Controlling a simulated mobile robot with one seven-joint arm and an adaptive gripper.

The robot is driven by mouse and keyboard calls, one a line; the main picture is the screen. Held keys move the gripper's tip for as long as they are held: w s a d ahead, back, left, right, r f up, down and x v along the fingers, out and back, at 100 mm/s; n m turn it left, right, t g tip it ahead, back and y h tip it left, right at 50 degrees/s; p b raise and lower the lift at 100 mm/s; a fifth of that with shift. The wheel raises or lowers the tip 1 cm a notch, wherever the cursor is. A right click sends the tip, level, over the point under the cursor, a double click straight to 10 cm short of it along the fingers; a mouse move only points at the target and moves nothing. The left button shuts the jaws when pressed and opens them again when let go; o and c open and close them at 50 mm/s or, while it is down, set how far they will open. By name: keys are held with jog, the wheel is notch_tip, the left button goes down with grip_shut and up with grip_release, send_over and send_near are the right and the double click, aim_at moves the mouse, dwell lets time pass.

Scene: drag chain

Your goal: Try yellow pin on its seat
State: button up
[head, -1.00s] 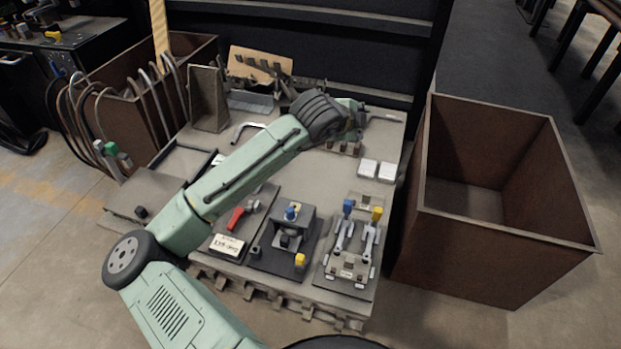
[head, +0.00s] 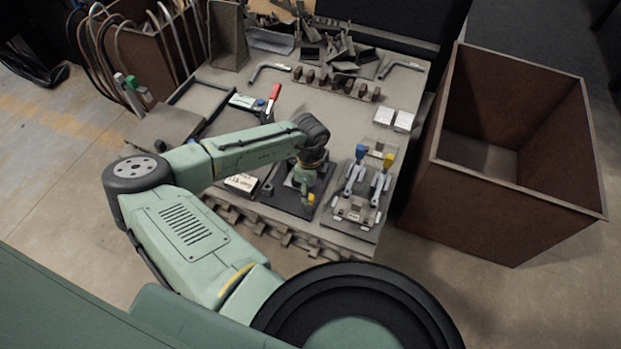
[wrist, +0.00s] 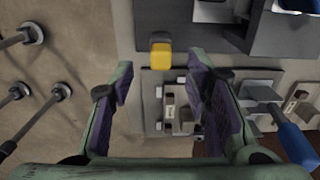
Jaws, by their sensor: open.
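The yellow pin (head: 310,198) stands at the front right of the black fixture plate (head: 291,204), the middle one of the fixtures along the table's front. In the wrist view the yellow pin (wrist: 161,57) has a dark collar against it at the plate's edge. My gripper (head: 304,179) points down over this fixture and hides most of its block. In the wrist view my gripper (wrist: 160,72) is open, its two fingers spread to either side of the pin with nothing between them. I cannot tell the height gap to the pin. Which hole is the pin's seat is unclear.
A clamp fixture (head: 355,212) with blue and yellow handles stands close on the right. A white label card (head: 240,183) lies left, partly behind my arm. White blocks (head: 397,120) and dark brackets are further back. A brown open bin (head: 505,205) stands right of the table.

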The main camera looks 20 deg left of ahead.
aim_at(310, 202)
notch_tip(310, 202, down, 6)
jog(key=shift+r, duration=0.1)
dwell(0.4)
grip_shut()
dwell(0.3)
